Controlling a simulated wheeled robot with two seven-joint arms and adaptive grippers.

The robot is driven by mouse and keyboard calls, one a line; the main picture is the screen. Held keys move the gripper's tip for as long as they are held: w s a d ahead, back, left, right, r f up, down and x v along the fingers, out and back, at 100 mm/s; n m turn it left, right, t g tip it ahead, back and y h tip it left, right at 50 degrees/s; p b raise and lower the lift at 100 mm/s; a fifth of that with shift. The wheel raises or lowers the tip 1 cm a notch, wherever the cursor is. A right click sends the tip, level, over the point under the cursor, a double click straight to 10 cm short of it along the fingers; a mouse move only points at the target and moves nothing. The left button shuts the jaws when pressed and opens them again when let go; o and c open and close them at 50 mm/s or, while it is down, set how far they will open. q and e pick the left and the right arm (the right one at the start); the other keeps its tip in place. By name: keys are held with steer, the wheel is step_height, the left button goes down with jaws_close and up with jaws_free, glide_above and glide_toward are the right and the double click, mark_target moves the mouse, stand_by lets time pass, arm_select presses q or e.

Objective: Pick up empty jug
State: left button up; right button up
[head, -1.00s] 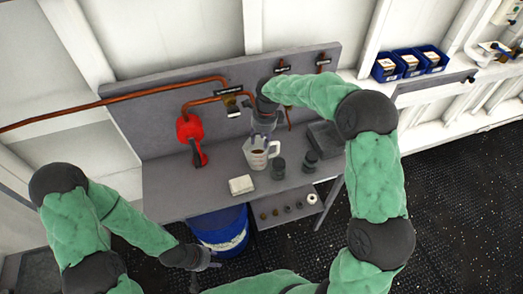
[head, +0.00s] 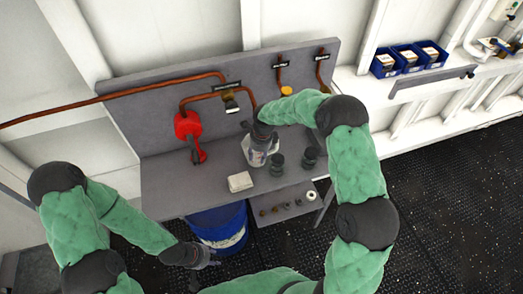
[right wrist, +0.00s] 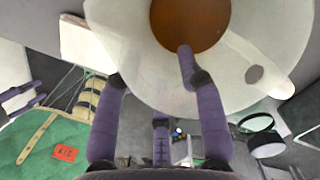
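The white, pale jug (head: 247,154) stands on the grey workbench, partly hidden behind my right gripper (head: 261,146). In the right wrist view the jug (right wrist: 130,25) fills the top, seen from above, with a brown round area inside it; I cannot tell if that is liquid or its bottom. My right gripper (right wrist: 155,75) has its purple fingers spread apart, and one bent fingertip overlaps the jug's mouth. No grip on the jug shows. My left gripper (head: 208,258) hangs low in front of the bench, away from the jug; its fingers are too small to judge.
Two dark jars (head: 277,164) stand right of the jug. A white block (head: 240,182) lies in front. A blue barrel (head: 218,225) and low shelf (head: 284,210) are below. The bench's left side is clear.

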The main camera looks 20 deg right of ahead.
steer(key=shift+f, duration=0.65)
steer(key=shift+c, duration=0.3)
jaws_close()
steer(key=shift+a, duration=0.1)
steer(key=shift+r, duration=0.25)
